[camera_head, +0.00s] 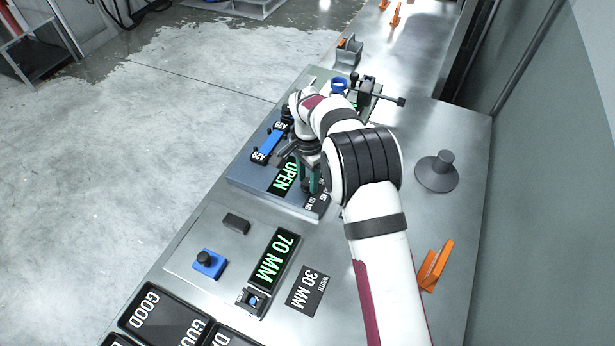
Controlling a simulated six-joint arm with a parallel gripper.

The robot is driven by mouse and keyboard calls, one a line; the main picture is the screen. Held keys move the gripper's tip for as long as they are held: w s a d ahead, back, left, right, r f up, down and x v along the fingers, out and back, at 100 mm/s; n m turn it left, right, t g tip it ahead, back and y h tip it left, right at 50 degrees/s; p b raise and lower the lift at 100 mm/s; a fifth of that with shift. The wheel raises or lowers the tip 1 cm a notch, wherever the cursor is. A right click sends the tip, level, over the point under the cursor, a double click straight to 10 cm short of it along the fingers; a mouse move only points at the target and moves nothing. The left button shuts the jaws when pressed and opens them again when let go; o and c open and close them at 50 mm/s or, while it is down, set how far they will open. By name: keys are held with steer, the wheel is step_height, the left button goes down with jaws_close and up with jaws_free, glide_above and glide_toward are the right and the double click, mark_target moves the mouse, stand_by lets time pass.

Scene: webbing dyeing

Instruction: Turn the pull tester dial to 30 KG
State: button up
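A blue-grey device base (262,198), likely the pull tester, lies on the metal bench beneath my arm. It carries a green-lit display reading OPEN (284,176), a blue bar (269,143) between black labelled blocks, and a dark label with small white print (317,196) at its near right. My gripper (311,183) points down over the right part of this base, beside the display. Teal parts show at its fingers. My wrist hides what lies under it; I cannot make out the dial or its setting, nor whether the fingers touch anything.
Nearer on the bench are a display reading 70 MM (275,258), a blue block with a black knob (209,263) and a WIDTH 30 MM card (308,291). A grey cone-shaped stand (437,173) and orange clips (435,266) lie right of my arm. A clamp (368,90) stands behind.

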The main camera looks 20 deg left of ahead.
mark_target(307, 182)
steer(key=shift+o, duration=1.3)
steer(key=shift+r, duration=0.1)
step_height(307, 182, up, 16)
steer(key=shift+f, duration=0.2)
